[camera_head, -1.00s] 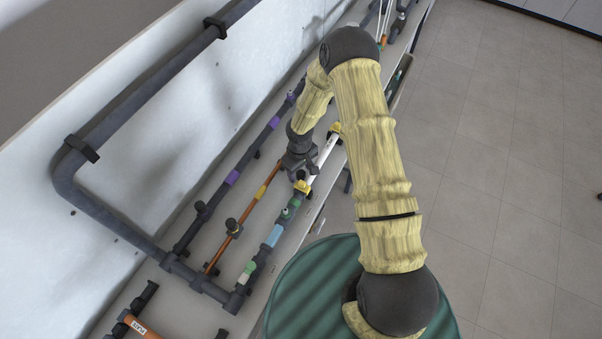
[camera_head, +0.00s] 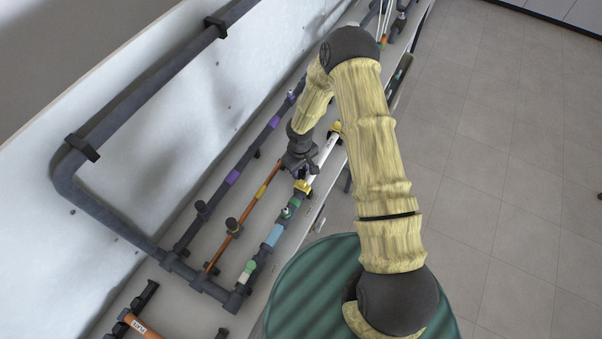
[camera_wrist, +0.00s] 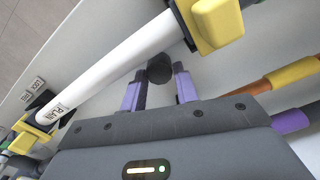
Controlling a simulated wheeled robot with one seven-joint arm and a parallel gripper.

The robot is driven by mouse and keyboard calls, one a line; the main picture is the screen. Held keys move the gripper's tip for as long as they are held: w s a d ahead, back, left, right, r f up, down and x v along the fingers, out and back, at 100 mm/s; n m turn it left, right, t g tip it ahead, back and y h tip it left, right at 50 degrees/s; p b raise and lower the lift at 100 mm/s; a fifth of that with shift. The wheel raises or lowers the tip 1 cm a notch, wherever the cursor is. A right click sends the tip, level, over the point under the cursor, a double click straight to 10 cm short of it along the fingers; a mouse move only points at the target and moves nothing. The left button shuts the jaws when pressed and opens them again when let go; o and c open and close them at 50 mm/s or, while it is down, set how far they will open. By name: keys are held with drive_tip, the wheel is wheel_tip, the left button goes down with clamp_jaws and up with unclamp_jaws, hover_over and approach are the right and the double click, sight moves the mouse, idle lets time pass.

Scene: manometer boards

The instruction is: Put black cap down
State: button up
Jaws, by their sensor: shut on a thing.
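The black cap (camera_wrist: 159,68) is a short dark round piece in the wrist view, between the tips of the purple-padded fingers. My gripper (camera_wrist: 160,84) is shut on it. The cap is above or against the grey board surface; I cannot tell whether it touches. In the head view my gripper (camera_head: 299,170) is low over the pipe board, between the white pipe and the orange pipe, and the cap is hidden there.
The white pipe (camera_wrist: 105,66) with a yellow clamp (camera_wrist: 216,24) runs close beside the fingers. An orange pipe (camera_wrist: 253,88) lies on the other side. A dark pipe with purple bands (camera_head: 233,177) runs further left. Bare grey board surface lies between the pipes.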

sight(301, 171)
drive_tip(key=shift+r, duration=0.1)
wheel_tip(301, 171, up, 10)
drive_tip(key=b, duration=0.1)
idle(0.4)
drive_tip(key=shift+d, duration=0.1)
idle(0.3)
drive_tip(key=s+d+f+m, duration=0.1)
drive_tip(key=d+f+m, duration=0.2)
drive_tip(key=d, duration=0.5)
drive_tip(key=s+d+f+m, duration=0.1)
drive_tip(key=d+f+m, duration=0.2)
drive_tip(key=d, duration=0.6)
drive_tip(key=shift+f+m, duration=0.2)
drive_tip(key=shift+m, duration=0.5)
drive_tip(key=shift+d, duration=0.1)
